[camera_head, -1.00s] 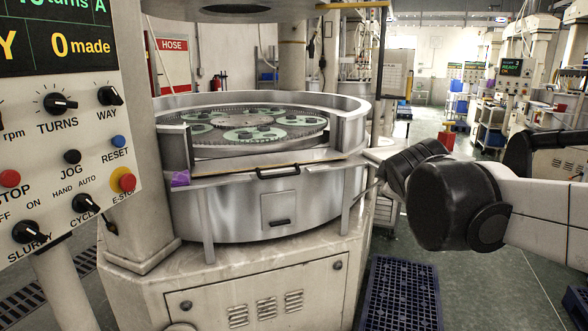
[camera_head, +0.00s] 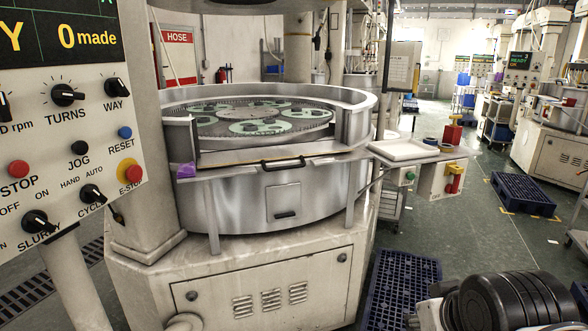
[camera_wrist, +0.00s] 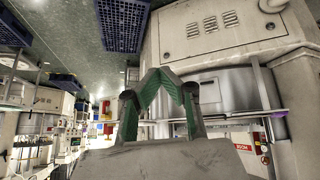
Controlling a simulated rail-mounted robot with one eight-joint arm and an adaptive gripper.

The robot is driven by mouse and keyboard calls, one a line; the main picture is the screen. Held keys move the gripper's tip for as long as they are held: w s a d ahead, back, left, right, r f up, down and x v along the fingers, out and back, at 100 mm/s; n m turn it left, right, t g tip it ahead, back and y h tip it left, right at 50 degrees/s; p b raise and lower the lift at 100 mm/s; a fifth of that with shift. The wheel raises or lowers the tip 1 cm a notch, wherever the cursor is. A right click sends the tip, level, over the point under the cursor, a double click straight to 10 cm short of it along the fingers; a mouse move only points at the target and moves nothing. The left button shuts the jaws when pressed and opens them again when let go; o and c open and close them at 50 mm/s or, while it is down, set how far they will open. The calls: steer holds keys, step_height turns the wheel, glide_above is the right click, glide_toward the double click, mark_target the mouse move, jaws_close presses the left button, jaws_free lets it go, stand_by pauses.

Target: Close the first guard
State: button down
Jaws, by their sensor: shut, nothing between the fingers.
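The lapping machine's steel tub (camera_head: 240,208) stands in the middle of the head view. Its raised wall is open at the front, where the guard's straight top edge with a black handle (camera_head: 283,164) sits low, below the plate's rim. Geared green carriers (camera_head: 252,127) show through this gap. In the wrist view, which is upside down, my gripper (camera_wrist: 168,73) is shut and empty, its green-padded fingertips together. The tub (camera_wrist: 240,88) lies behind it, apparently apart from the fingers. The guard's handle cannot be made out there. The head view shows my arm at the lower right, but not the fingers.
A control panel (camera_head: 75,130) stands close at the left. A side shelf with a white tray (camera_head: 404,150) juts out at the tub's right. A blue pallet (camera_head: 402,285) lies on the floor beside the base. Another pallet (camera_head: 523,194) lies farther right, with open floor between.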

steer(key=w+r+n+t+h, duration=0.1)
steer(key=w+r+n+t, duration=0.35)
steer(key=w, duration=1.05)
steer(key=w+r+n+t+h, duration=0.1)
steer(key=w+r+n, duration=0.6)
steer(key=w, duration=0.8)
steer(key=w+a+f+n+t+y, duration=0.1)
steer(key=w+a+n+t, duration=0.15)
steer(key=w+n, duration=0.35)
steer(key=w+a+f+n+t, duration=0.1)
steer(key=w+a+n, duration=0.3)
steer(key=w, duration=0.5)
steer(key=w+a+f+n+t+y, duration=0.1)
steer(key=w+a+f+n+y, duration=0.7)
steer(key=w+a+f+n, duration=0.8)
steer(key=shift+n, duration=0.85)
steer(key=x, duration=0.5)
steer(key=shift+w+d+f, duration=0.1)
steer(key=shift+w+f, duration=0.15)
steer(key=shift+w, duration=0.1)
steer(key=r, duration=0.1)
steer(key=w+r, duration=0.1)
steer(key=r, duration=0.1)
steer(key=shift+r, duration=0.5)
